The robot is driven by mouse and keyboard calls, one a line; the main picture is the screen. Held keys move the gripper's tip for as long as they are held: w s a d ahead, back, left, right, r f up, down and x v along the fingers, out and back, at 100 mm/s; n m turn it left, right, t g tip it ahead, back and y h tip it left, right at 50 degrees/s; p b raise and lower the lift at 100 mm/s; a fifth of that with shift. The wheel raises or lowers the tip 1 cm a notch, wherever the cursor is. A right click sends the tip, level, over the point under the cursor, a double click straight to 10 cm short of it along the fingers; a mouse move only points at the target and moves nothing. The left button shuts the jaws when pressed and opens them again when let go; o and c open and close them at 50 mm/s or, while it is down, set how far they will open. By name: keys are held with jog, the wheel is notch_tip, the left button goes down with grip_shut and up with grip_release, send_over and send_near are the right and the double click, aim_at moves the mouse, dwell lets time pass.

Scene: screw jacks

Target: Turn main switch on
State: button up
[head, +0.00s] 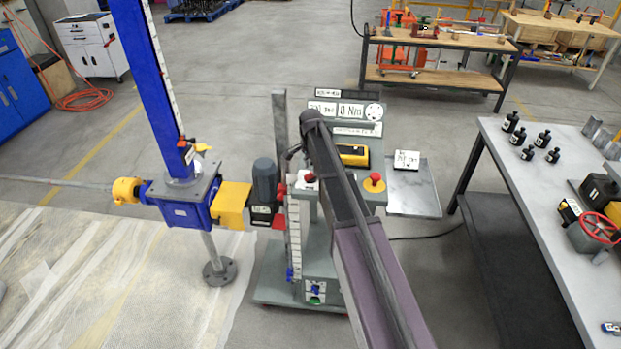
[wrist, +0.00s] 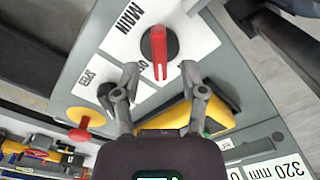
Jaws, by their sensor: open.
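The main switch (wrist: 159,50) is a red lever on a round black base, set in a white plate printed "MAIN" on the grey console. The lever points down the wrist picture, towards my gripper. In the head view the red switch (head: 310,177) shows at the left of the console, beside my arm, which hides my gripper.
A red emergency button (wrist: 80,131) on a yellow disc is on the same console, and a yellow device (wrist: 185,118) lies behind my fingers. The display panel (head: 345,110) stands above. A blue screw jack (head: 185,205) with its motor stands to the left.

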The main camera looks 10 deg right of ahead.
aim_at(311, 176)
jog(key=shift+f+b, duration=0.95)
jog(key=shift+f, duration=0.35)
grip_shut()
